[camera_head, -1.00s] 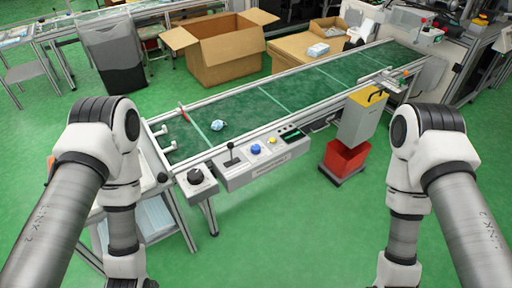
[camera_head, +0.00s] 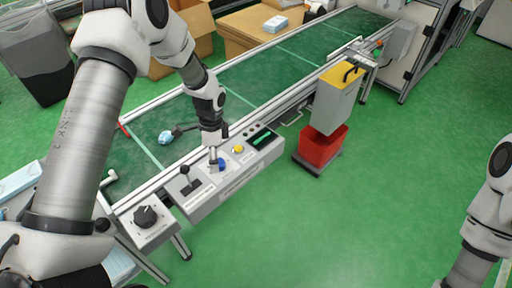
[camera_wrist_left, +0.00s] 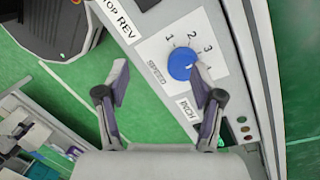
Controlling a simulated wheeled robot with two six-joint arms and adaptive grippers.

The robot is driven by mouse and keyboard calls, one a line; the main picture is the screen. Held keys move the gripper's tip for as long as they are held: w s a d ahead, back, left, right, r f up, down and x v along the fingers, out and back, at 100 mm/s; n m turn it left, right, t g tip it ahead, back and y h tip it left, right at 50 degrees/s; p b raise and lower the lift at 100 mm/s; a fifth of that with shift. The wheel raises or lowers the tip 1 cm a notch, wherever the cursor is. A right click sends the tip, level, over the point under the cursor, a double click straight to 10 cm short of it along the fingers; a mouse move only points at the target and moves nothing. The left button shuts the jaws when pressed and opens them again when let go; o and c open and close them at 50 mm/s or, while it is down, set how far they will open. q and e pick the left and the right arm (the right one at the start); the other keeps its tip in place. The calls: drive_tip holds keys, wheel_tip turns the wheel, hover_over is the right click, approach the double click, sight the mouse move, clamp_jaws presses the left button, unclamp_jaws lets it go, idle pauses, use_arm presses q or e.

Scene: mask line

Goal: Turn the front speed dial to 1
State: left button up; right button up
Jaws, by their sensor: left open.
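The blue speed dial (camera_head: 221,165) sits on the grey control panel on the conveyor's front side. In the left wrist view the dial (camera_wrist_left: 181,65) is on a white plate with printed numbers 1 to 4 around it; a small pale mark shows on its right side, toward the 4. My left gripper (camera_head: 214,158) hangs just above the panel at the dial. In the left wrist view its two fingers (camera_wrist_left: 159,72) are spread and empty, with the dial beyond the gap, nearer the right finger. My right gripper is out of view.
A black lever (camera_head: 186,176) stands left of the dial, a yellow button (camera_head: 238,149) right of it. A black knob (camera_head: 147,215) is on a separate box at left. A blue item (camera_head: 166,137) lies on the green belt (camera_head: 255,80). A red bin (camera_head: 322,147) stands right.

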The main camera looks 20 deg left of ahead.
sight(219, 162)
use_arm(q)
drive_tip(key=shift+t, duration=0.5)
drive_tip(key=w, duration=0.2)
drive_tip(key=w+r+b, duration=0.1)
drive_tip(key=shift+w+a+r, duration=0.15)
drive_tip(key=shift+w, duration=0.25)
drive_tip(key=shift+r, duration=0.65)
drive_tip(key=shift+s+f+t, duration=0.3)
drive_tip(key=shift+s+f, duration=0.3)
drive_tip(key=f, duration=0.5)
drive_tip(key=shift+w+f, duration=0.1)
drive_tip(key=shift+w, duration=0.1)
drive_tip(key=shift+s+f+b, duration=0.15)
drive_tip(key=shift+f+b, duration=0.15)
drive_tip(key=c, duration=1.1)
